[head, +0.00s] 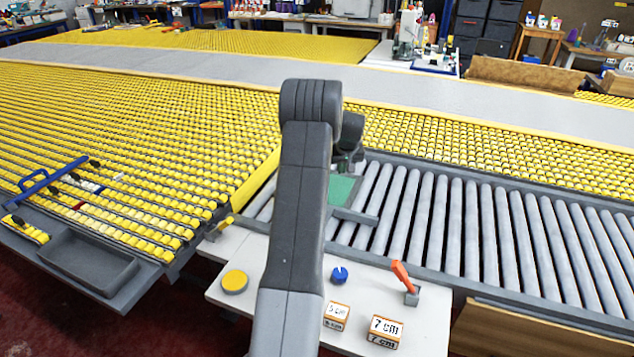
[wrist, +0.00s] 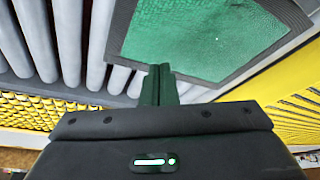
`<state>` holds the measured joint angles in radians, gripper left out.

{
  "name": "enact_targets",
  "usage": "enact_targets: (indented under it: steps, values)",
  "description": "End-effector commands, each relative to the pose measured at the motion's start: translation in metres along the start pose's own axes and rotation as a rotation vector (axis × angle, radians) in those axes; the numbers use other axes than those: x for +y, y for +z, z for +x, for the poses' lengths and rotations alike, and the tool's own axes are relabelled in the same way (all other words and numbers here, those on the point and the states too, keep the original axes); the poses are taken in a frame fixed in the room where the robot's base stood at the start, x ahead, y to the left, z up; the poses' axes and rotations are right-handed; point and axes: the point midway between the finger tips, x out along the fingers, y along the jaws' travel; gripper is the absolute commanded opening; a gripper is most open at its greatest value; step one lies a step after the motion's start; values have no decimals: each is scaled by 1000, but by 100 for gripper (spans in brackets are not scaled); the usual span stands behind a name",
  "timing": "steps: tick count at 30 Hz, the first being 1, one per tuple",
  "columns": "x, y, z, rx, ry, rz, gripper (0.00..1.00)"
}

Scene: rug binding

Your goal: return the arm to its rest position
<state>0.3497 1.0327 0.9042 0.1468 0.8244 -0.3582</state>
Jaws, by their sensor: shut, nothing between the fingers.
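My gripper (wrist: 160,74) shows in the wrist view with its two dark green fingers together and nothing between them. In the wrist view it points toward a green mat piece with a dark grey border (wrist: 205,35); I cannot tell whether the fingertips touch it. In the head view my arm stretches forward over the white table, and its wrist is bent down above the near left end of the roller conveyor. The green piece (head: 342,190) shows there just right of my arm, lying on the rollers. My arm hides part of it, and the fingertips are hard to make out.
The white table (head: 235,310) holds a yellow disc (head: 235,281), a blue knob (head: 339,274), an orange-handled tool (head: 404,277) and two boxes marked in cm (head: 385,331). Grey rollers (head: 480,220) run right. Yellow-wheeled tables (head: 110,120) lie left and behind. A blue-handled tool (head: 45,180) lies at left.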

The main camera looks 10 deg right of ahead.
Motion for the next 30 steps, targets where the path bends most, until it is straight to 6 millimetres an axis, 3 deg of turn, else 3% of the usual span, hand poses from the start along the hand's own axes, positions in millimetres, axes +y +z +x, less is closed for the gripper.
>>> enact_targets:
  steps: [8, 19, 23, 30]
  values:
    - [0, 7, 17, -1, 0, 0, 0]
    - [0, 29, 69, -1, 0, 0, 0]
    - [-12, 21, 66, -1, -1, -2, 0]
    - [-12, 20, 67, 0, 0, 0, 0]
